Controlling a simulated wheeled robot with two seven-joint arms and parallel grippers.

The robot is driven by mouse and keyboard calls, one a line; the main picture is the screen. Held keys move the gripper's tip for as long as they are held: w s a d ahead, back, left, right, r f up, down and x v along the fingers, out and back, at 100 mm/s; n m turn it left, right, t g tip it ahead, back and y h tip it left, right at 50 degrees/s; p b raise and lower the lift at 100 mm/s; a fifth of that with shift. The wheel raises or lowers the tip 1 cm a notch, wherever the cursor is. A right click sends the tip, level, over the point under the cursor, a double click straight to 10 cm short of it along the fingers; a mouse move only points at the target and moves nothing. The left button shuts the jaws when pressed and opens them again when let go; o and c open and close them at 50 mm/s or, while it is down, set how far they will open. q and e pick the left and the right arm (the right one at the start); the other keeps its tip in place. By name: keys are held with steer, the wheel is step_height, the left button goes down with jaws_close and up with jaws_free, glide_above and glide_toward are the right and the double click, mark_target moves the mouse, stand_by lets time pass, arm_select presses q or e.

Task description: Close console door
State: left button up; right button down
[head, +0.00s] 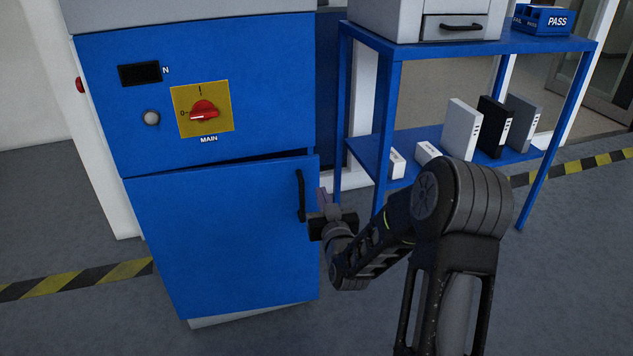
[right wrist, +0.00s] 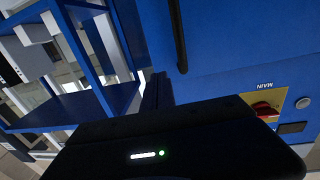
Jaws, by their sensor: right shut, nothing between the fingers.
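The console door (head: 225,240) is the blue lower panel of a blue cabinet. A dark wedge-shaped gap shows along its top edge, so it stands slightly ajar. Its black vertical handle (head: 301,195) is near the right edge; the handle also shows in the right wrist view (right wrist: 178,35). My right gripper (head: 322,198) is shut and empty, just right of the handle at the door's free edge. I cannot tell whether it touches the door. In the right wrist view its fingers (right wrist: 157,90) point toward the blue panel. My left gripper is not in view.
Above the door are a red rotary switch (head: 204,112) on a yellow plate and a small black display (head: 139,74). A blue shelf rack (head: 390,47) with boxes stands close behind my right arm. Open floor lies left of the cabinet.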

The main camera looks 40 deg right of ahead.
mark_target(314, 173)
steer(key=x, duration=0.7)
steer(key=shift+b, duration=0.4)
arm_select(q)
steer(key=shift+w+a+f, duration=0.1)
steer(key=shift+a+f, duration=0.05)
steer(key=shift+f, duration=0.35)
